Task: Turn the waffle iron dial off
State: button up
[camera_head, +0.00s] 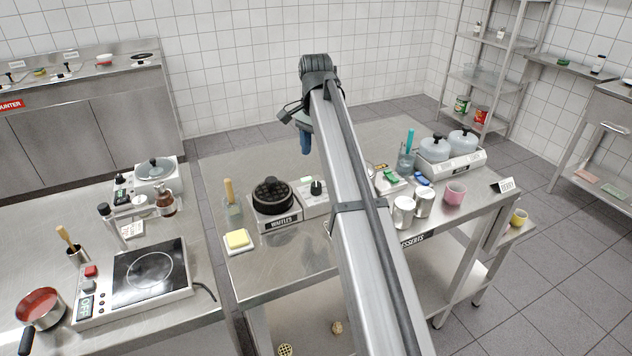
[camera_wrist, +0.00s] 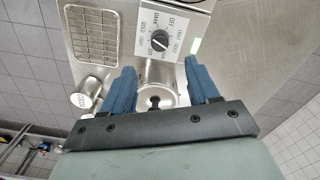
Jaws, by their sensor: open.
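The waffle iron (camera_head: 272,198) stands on the middle steel table in the head view, a round dark grid on a steel base marked WAFFLES. Beside it on the right is a pale control box with a black dial (camera_head: 316,187). A black dial (camera_wrist: 160,41) with a white pointer line shows at the top centre of the wrist view, on a pale panel with OFF and other printed settings. The pointer's exact setting is too small to tell. My gripper (camera_wrist: 161,82) is open and empty, its blue fingers apart below the dial in that view. One blue finger shows in the head view (camera_head: 306,143).
A wire rack (camera_wrist: 91,32) and a metal cup (camera_wrist: 86,92) lie left of the dial in the wrist view.

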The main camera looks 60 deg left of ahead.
aim_at(316, 184)
notch_tip(316, 184, down, 10)
jog(key=shift+f, duration=0.15)
dwell(0.3)
jog(key=c, duration=1)
